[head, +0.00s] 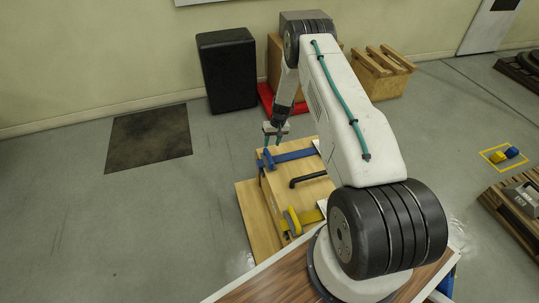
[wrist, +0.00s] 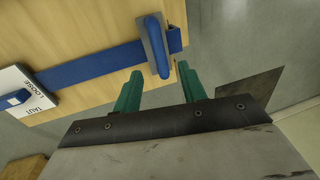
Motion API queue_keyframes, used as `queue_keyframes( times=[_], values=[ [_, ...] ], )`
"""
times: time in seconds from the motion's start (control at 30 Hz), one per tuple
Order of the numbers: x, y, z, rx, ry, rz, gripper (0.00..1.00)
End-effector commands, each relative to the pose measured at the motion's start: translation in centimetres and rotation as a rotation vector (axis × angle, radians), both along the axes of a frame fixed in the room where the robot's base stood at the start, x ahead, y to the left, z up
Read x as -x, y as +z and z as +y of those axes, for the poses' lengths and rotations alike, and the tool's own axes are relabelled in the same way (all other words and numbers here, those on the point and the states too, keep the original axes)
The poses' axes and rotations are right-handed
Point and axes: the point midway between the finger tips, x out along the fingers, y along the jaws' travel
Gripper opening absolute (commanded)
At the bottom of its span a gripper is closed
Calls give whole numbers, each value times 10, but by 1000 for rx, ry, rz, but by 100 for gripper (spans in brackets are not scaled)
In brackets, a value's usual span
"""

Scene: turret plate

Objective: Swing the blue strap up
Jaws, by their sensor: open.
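The blue strap (head: 294,155) lies flat across the top of a wooden box (head: 262,214). It also shows in the wrist view (wrist: 90,64), running from a white label plate (wrist: 22,90) to the box's edge. A grey-blue lever-like piece (wrist: 153,46) sits across the strap near that edge. My gripper (head: 272,142) is at the strap's left end in the head view. In the wrist view my gripper (wrist: 159,73) has its two green fingers apart, with the lever's near end just beyond the gap. I cannot tell whether they touch.
A yellow strap (head: 311,216) with a yellow lever (head: 292,221) and a black bent handle (head: 307,180) are on the same box. A black case (head: 227,71) and a wooden crate (head: 380,72) stand by the wall.

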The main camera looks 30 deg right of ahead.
Motion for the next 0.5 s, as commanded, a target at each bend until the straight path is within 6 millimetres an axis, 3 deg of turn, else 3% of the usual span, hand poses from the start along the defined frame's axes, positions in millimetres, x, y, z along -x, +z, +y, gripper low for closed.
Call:
queue_keyframes(
  times=[0.5],
  values=[
    [-2, -71, 12, 0, -2, 1, 41]
  ],
)
